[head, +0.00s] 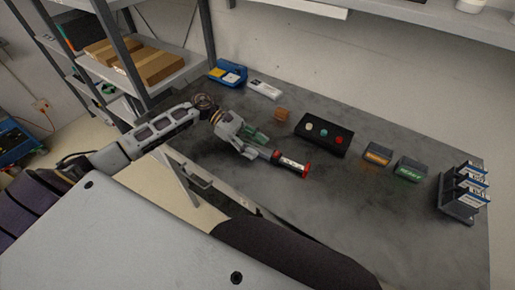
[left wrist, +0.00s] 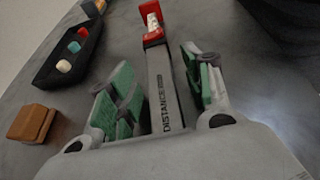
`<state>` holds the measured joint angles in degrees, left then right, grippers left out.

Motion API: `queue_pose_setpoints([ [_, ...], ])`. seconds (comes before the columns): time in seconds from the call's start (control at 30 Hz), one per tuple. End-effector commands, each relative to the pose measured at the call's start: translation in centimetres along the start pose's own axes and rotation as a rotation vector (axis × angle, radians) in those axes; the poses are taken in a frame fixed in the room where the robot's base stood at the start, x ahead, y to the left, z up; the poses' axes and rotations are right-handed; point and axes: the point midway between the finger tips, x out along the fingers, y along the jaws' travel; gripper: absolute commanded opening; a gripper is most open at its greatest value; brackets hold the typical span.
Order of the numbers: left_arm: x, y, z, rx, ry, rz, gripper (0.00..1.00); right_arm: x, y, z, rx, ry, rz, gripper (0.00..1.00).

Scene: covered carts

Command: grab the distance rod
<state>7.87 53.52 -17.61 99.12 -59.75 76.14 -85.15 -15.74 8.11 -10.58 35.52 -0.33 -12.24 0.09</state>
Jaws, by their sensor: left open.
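The distance rod (left wrist: 160,85) is a grey bar marked "DISTANCE" with a red end piece. In the head view the rod (head: 291,164) lies near the front edge of the grey table, its red end pointing right. My left gripper (left wrist: 150,95) is open, with its green-padded fingers on either side of the rod and gaps showing beside it. In the head view the left gripper (head: 255,142) is at the rod's left end and hides part of it. My right gripper is not in view.
A black box with three coloured buttons (head: 322,135) and an orange-brown block (head: 281,115) lie behind the rod. Two small boxes (head: 377,154) and a card rack (head: 464,193) stand to the right. A blue bin (head: 228,73) is at the back left. Table (head: 350,215) right of the rod is clear.

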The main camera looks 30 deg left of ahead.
Motion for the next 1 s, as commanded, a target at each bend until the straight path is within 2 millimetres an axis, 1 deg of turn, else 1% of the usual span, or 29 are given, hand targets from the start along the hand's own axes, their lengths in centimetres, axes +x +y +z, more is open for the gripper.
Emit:
queue_pose_setpoints([
  [0.2,0.18,0.03,0.00,0.000,0.000,0.001,0.50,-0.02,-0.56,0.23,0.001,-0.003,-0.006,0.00],
  [0.47,0.16,0.02,-0.02,0.000,0.000,0.001,0.50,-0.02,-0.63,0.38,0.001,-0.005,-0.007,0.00],
  [0.57,0.16,0.02,-0.02,0.000,0.000,0.001,0.40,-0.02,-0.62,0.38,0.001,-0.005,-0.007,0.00],
  [0.87,0.15,0.02,-0.02,0.000,0.001,0.001,0.01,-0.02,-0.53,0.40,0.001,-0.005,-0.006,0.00],
  [1.0,0.13,0.04,0.05,0.001,0.000,0.001,0.00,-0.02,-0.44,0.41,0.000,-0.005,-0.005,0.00],
])
